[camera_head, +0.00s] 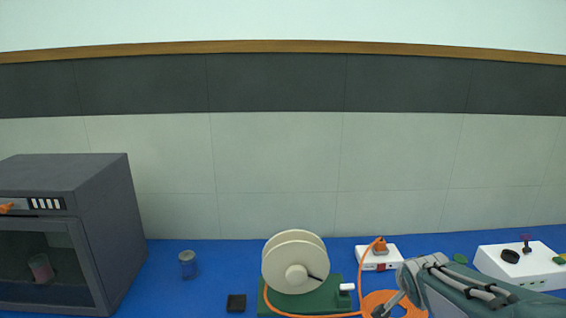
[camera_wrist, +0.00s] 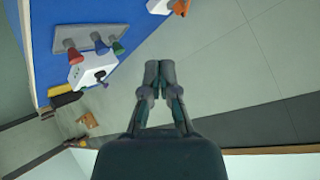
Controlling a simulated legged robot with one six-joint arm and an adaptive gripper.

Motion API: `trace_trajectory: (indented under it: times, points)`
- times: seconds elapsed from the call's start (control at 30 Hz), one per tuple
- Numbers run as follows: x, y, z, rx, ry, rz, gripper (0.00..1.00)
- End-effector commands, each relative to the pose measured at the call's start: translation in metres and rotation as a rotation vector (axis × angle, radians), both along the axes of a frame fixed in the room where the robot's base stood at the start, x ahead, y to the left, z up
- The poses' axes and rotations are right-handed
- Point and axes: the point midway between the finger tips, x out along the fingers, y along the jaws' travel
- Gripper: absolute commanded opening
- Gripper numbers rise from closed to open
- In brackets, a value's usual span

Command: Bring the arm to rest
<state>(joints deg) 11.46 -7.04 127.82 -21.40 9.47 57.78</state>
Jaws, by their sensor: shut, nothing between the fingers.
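My gripper (camera_wrist: 159,75) is in the middle of the wrist view, with its two fingertips together and nothing between them. The wrist view is tilted and shows wall tiles beyond the fingers, with the blue bench at the upper left. In the head view, part of my arm (camera_head: 462,290) reaches in at the lower right, above the bench. The fingertips are not clearly seen there.
A dark oven (camera_head: 110,225) stands at the left of the blue bench (camera_head: 205,297), beside a small jar (camera_head: 188,265). A cream reel (camera_head: 290,265) with orange cable, a white socket block (camera_head: 392,260) and a white control box (camera_head: 510,265) stand rightward. Wrist view: coloured knobs (camera_wrist: 73,53).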

Motion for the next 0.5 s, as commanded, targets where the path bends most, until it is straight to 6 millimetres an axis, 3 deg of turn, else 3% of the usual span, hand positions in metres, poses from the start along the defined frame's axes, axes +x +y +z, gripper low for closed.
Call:
trace_trajectory:
  times: [0.2, 0.5]
  points:
    - [-0.081, 0.039, 0.017, -0.155, 0.175, 0.193, 0.00]
    - [-0.191, 0.089, 0.011, -0.290, 0.380, 0.573, 0.00]
